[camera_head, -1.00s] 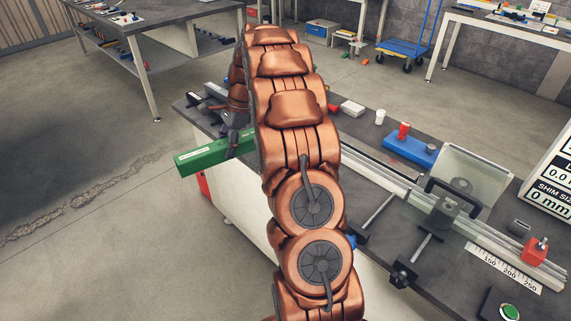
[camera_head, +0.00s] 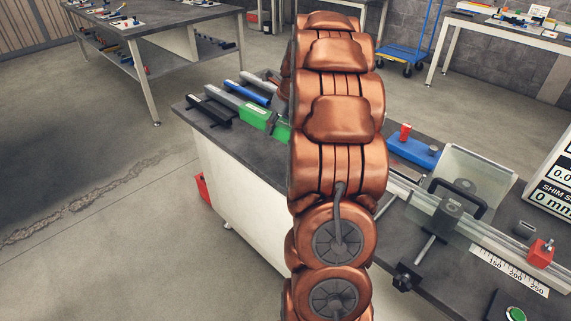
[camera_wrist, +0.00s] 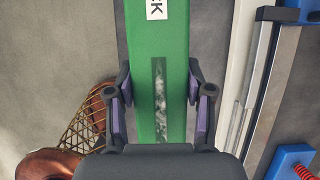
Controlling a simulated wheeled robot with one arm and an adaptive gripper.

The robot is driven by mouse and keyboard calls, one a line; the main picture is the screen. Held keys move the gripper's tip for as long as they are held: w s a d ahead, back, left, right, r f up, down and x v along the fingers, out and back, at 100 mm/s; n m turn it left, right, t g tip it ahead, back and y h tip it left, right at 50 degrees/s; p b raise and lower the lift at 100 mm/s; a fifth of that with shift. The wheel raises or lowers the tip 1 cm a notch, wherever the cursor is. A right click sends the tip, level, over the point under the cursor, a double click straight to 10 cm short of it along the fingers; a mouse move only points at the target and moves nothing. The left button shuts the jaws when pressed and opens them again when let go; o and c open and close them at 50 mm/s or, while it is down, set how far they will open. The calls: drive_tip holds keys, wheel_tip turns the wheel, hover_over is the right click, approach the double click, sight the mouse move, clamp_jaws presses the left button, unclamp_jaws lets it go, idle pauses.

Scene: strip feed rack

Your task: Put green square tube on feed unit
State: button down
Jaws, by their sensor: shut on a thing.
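The green square tube (camera_head: 257,117) shows left of my arm in the head view, over the left part of the workbench. Its right part is hidden behind my arm. In the wrist view the green tube (camera_wrist: 158,60) runs lengthwise between the fingers, with a white label near the top and a dark slot-like patch. My gripper (camera_wrist: 157,95) is shut on it, one finger along each side. My gripper is hidden behind my arm in the head view. A metal rail with a handled clamp block (camera_head: 447,213) stands on the bench at right; I cannot tell which part is the feed unit.
A black tube (camera_head: 207,111), a grey tube (camera_head: 222,97) and a blue tube (camera_head: 247,92) lie at the bench's left end. A blue block with a red piece (camera_head: 412,150) stands behind the rail. A red block (camera_head: 540,253) sits at right.

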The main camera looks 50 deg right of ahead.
drive_tip(key=shift+d+f, duration=0.15)
drive_tip(key=shift+d, duration=0.05)
drive_tip(key=shift+f+p, duration=0.9)
drive_tip(key=shift+f, duration=3.85)
drive_tip(key=shift+c, duration=2.2)
unclamp_jaws()
drive_tip(key=shift+s+f, duration=0.1)
